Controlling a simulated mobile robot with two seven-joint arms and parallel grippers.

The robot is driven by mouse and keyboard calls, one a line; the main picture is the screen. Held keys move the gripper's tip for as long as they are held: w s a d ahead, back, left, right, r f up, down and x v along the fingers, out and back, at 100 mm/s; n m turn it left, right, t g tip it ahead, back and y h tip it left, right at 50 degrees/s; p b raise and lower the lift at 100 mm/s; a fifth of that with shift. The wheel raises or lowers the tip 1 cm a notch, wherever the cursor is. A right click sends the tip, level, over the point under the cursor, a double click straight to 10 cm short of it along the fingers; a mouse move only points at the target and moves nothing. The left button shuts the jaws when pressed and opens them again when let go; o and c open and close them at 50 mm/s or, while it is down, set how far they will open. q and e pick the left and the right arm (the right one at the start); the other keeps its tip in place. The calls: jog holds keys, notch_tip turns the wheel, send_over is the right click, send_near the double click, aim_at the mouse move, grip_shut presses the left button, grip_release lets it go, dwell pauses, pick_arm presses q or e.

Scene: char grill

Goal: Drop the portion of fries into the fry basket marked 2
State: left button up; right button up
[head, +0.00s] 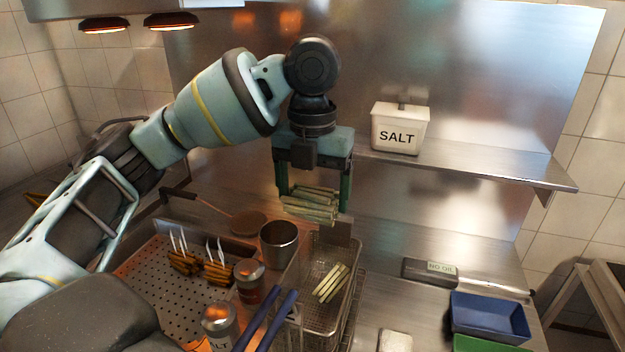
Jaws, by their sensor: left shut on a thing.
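My left gripper (313,200) points down and is shut on a bundle of pale green-yellow fries (308,207). It holds them in the air above the back of the wire fry basket area. A wire fry basket (345,312) stands below, in the lower middle, with a few pale fries (332,283) lying in it. Two blue handles (265,320) reach toward the front left of it. No number can be read on the basket, so I cannot tell which one is marked 2. My right gripper is not in view.
A metal cup (280,243) stands left of the basket, near shakers (250,280) and a perforated tray (155,290). A SALT tub (399,130) sits on the shelf (480,168). At right are a NO OIL block (430,271) and a blue tray (490,332).

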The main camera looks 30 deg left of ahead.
aim_at(313, 190)
pick_arm(q)
jog(key=o, duration=0.9)
jog(key=shift+o, duration=0.2)
jog(key=shift+r, duration=3.9)
